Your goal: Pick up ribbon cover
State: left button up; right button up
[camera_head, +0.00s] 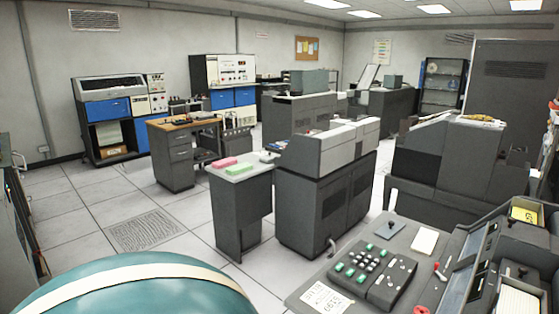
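I cannot pick out a ribbon cover for certain in the head view. Close by at the lower right is a grey desk console with a dark keypad unit (372,272) bearing green and white keys. A dark machine with a long sloped panel (470,265) stands to the right of the keypad and is cut off by the picture's edge. Neither of my grippers shows in this view.
A grey card machine (325,195) stands mid-room, with pink and green card stacks (232,166) on its side table. Another dark machine (445,165) stands at right. Blue-panelled cabinets (110,110) line the back wall. Tiled floor (85,210) is open at left.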

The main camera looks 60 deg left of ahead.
aim_at(268, 159)
jog(key=u, duration=2)
jog(key=i+j+u, duration=0.15)
jog(key=i+u, duration=0.2)
jog(key=i+j+u, duration=0.1)
jog(key=i+u, duration=0.2)
jog(key=i+j+u, duration=0.1)
jog(key=i, duration=0.65)
jog(key=i+j+u, duration=0.1)
jog(key=i, duration=0.6)
jog(key=i+l+z, duration=0.1)
jog(key=i+z, duration=0.2)
jog(key=z, duration=0.15)
jog(key=i+z, duration=0.3)
jog(key=z, duration=0.2)
jog(key=i+j+z, duration=0.15)
jog(key=i+z, duration=0.15)
jog(key=z, duration=0.15)
jog(key=i+l+z, duration=0.1)
jog(key=i, duration=0.35)
jog(key=i+l+z, duration=0.15)
jog(key=i, duration=0.3)
jog(key=i+l+z, duration=0.1)
jog(key=i+l, duration=0.15)
jog(key=i, duration=0.2)
jog(key=i+l+u, duration=0.2)
jog(key=i+l, duration=0.25)
jog(key=i+l+u, duration=0.25)
jog(key=i+l, duration=0.15)
jog(key=l, duration=0.25)
